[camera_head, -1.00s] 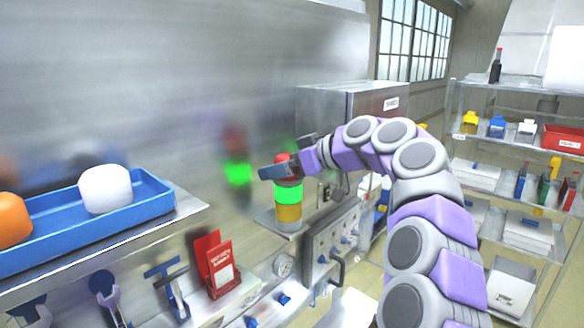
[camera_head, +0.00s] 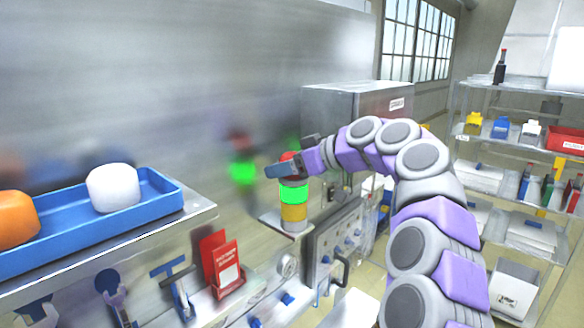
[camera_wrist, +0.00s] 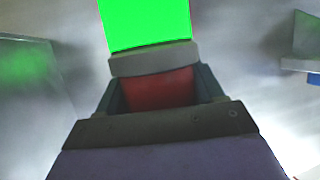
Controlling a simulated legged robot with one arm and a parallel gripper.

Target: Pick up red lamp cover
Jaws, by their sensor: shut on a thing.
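The red lamp cover (camera_head: 289,157) is at the top of a signal tower, above a lit green section (camera_head: 293,193) and a yellow section (camera_head: 293,212). My gripper (camera_head: 284,168) is around the red cover and shut on it. In the wrist view the red cover (camera_wrist: 160,89) sits between the two fingers, with a grey ring (camera_wrist: 153,58) and the green section beyond it. The fingers hide most of the cover in the head view. The cover appears to be still on the tower.
A blue tray (camera_head: 158,205) with a white cover (camera_head: 113,188) and an orange cover (camera_head: 14,218) stands on a metal shelf at left. Below are hanging tools and a red holder (camera_head: 222,262). A metal cabinet (camera_head: 335,108) stands behind my arm, and stocked shelves are at right.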

